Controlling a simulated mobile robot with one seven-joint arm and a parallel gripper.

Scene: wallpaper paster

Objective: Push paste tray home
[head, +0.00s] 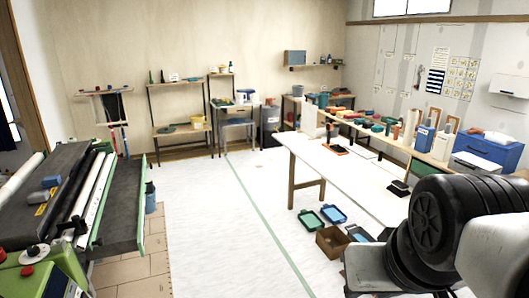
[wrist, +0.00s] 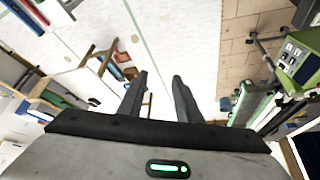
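The wallpaper paster (head: 70,200) stands at the left edge of the head view, with green end housings, white rollers and a dark bed. A long dark grey tray-like part with a green edge (head: 124,208) sticks out on its right side; I cannot tell for sure that this is the paste tray. The green end of the machine (wrist: 298,68) shows at the right of the wrist view. My gripper (wrist: 160,76) has its two dark fingers apart with nothing between them. It is well away from the machine and out of sight in the head view.
A long white table (head: 330,160) stands right of centre. Green (head: 312,220) and blue (head: 334,214) trays and a brown box (head: 333,242) lie on the floor beside it. Loaded shelves line the back wall. The white floor (head: 215,230) between machine and table is clear.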

